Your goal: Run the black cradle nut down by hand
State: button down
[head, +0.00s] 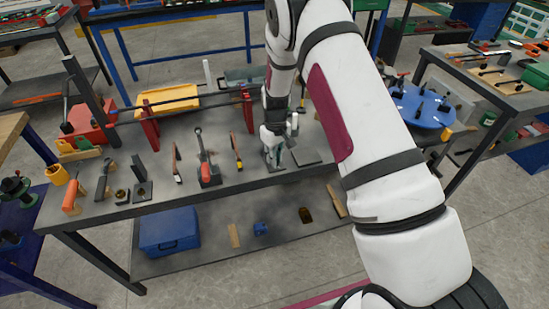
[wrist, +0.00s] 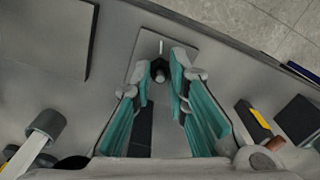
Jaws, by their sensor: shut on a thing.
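The black cradle nut (wrist: 159,66) is a small dark round piece with a paler stud end at its middle. It shows in the wrist view between the tips of my teal-padded fingers. My gripper (wrist: 160,76) is shut on it. A grey plate (wrist: 150,45) with a thin pale pin lies beyond and below the fingertips. In the head view my gripper (head: 273,156) points down over the right middle of the grey bench (head: 225,180). The nut cannot be made out there, and its threads are hidden.
A red-handled clamp (head: 207,172) and a yellow-handled tool (head: 237,152) stand left of my gripper. A bar on red stands (head: 150,130) runs behind them. A dark flat plate (head: 308,150) lies to the right. The bench's front edge is close.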

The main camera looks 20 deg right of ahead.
jog(key=m+b, duration=0.1)
jog(key=m, duration=0.3)
jog(key=shift+m+b, duration=0.4)
jog(key=m+b, duration=0.1)
jog(key=m, duration=0.3)
jog(key=m+b, duration=0.1)
jog(key=m, duration=0.4)
jog(key=shift+b, duration=0.3)
jog(key=m, duration=0.4)
jog(key=shift+m+b, duration=0.3)
jog(key=c, duration=1.6)
grip_release()
jog(key=shift+o, duration=0.2)
jog(key=shift+r, duration=0.1)
